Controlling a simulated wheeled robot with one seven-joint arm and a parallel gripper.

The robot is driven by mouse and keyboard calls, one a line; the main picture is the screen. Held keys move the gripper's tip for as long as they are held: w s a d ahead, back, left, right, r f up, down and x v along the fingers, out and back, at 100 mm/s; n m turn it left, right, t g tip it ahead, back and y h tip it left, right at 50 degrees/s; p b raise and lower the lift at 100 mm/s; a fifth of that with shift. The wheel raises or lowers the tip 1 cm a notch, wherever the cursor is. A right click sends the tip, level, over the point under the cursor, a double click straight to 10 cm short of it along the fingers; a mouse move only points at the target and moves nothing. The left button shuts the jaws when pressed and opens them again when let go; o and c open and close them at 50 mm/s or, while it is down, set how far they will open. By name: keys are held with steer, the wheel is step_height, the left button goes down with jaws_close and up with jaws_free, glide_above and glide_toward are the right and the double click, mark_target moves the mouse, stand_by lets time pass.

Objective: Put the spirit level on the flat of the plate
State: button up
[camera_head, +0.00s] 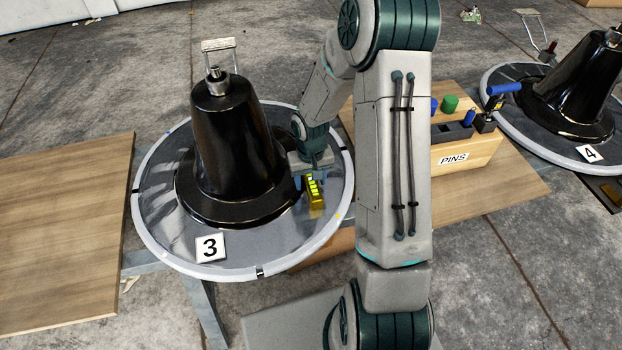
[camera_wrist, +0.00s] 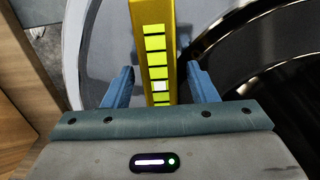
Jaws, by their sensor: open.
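The spirit level is a short yellow bar (camera_head: 316,192) with bright green windows. It is at the right part of the round grey plate (camera_head: 200,240) marked 3, beside the foot of the black cone (camera_head: 228,140). In the wrist view the spirit level (camera_wrist: 156,50) runs lengthwise between my two blue fingers. My gripper (camera_head: 311,180) is just above the plate at the level's far end. The fingers (camera_wrist: 158,82) stand open, one on each side of the level, with a gap on both sides. Contact between level and plate is hard to see.
A wooden block marked PINS (camera_head: 470,152) with coloured pegs stands to the right on a board. A second plate with a black cone (camera_head: 580,90), marked 4, is at the far right. A wooden board (camera_head: 65,230) lies at left. The plate's front is mostly clear beside the number 3 card (camera_head: 210,247).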

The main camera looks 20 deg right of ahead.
mark_target(310, 179)
step_height(310, 179, up, 12)
steer(key=p, duration=0.4)
steer(key=s+a+r, duration=0.1)
steer(key=s+r, duration=0.6)
steer(key=s, duration=0.2)
steer(key=s+a+r+t, duration=0.1)
steer(key=s+r, duration=0.6)
steer(key=s, duration=0.2)
steer(key=shift+s+r+n, duration=0.25)
steer(key=shift+s+n, duration=0.05)
steer(key=shift+s, duration=0.05)
steer(key=shift+a, duration=0.1)
steer(key=c, duration=0.3)
steer(key=shift+a, duration=0.1)
steer(key=shift+c, duration=0.2)
